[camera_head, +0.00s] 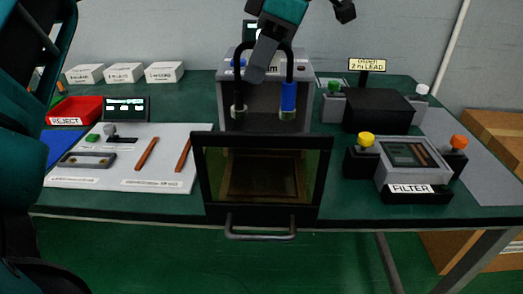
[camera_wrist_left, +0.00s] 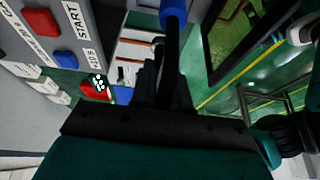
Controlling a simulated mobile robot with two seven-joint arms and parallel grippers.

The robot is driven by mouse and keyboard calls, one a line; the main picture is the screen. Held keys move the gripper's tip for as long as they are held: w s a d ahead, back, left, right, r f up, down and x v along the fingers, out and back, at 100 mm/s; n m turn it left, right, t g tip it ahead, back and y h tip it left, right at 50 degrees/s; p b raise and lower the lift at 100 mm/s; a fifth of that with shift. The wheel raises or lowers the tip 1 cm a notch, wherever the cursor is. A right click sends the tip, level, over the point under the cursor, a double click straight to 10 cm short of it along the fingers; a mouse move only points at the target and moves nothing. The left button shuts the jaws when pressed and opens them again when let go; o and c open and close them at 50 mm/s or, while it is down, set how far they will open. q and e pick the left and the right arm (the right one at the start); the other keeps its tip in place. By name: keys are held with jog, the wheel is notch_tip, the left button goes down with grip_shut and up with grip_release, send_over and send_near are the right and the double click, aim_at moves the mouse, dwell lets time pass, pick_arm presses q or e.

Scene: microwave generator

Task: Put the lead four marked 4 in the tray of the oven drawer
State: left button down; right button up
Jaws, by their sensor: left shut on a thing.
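My left gripper (camera_head: 257,72) is in front of the top of the grey oven (camera_head: 224,95), shut on a black bent lead (camera_head: 288,62). The lead's two ends hang down in front of the oven, one with a blue sleeve (camera_head: 289,97). I cannot read its mark, nor tell if its ends touch anything. In the left wrist view the lead (camera_wrist_left: 172,62) runs from the gripper (camera_wrist_left: 165,92) to the blue sleeve (camera_wrist_left: 173,14). The oven drawer (camera_head: 322,190) stands out with its glass front facing me. The tray (camera_head: 263,180) shows dimly through the glass.
A white board (camera_head: 120,173) with two brown rods (camera_head: 147,153) lies left. A red reject bin (camera_head: 75,111) and several white boxes (camera_head: 124,72) stand behind. A filter fixture (camera_head: 420,190) and black box (camera_head: 380,110) stand right. The drawer handle (camera_head: 260,235) sticks out past the table edge.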

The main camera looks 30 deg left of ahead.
aim_at(287, 107)
pick_arm(q)
jog(key=shift+f+b, duration=1.65)
jog(key=shift+f, duration=4.9)
pick_arm(e)
jog(key=shift+w+d+f, duration=0.1)
jog(key=shift+f, duration=0.95)
jog(key=shift+w+d+f, duration=0.1)
jog(key=shift+f, duration=0.95)
pick_arm(q)
jog(key=shift+f, duration=0.15)
jog(key=c, duration=1.1)
grip_release()
jog(key=p+v, duration=0.3)
jog(key=v, duration=0.9)
jog(key=shift+r+p, duration=0.25)
jog(key=shift+p, duration=0.1)
pick_arm(e)
notch_tip(287, 107, up, 4)
jog(key=shift+f, duration=0.1)
